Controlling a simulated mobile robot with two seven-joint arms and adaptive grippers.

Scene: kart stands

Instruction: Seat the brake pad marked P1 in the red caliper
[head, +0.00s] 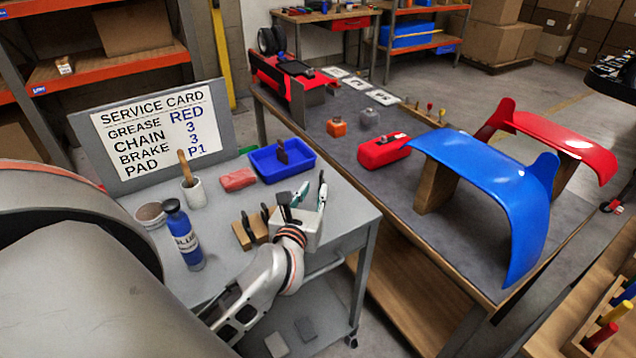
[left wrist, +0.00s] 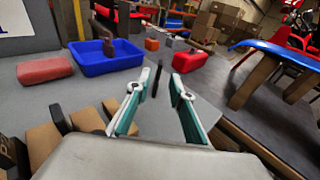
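The red caliper appears to be the red block (head: 383,151) on the long bench; it also shows in the left wrist view (left wrist: 190,61). My left gripper (head: 309,193) is open over the cart's right side, beside the rack. In the left wrist view a thin dark piece (left wrist: 157,80) shows between its fingertips, with gaps on both sides. My right gripper is not in view.
The cart holds a blue tray (head: 262,167), a red block-like cloth (head: 238,179), a cup (head: 194,191) and a blue bottle (head: 183,236). A service card (head: 155,135) reads PAD P1. Blue (head: 480,165) and red (head: 570,143) fenders stand right of the caliper.

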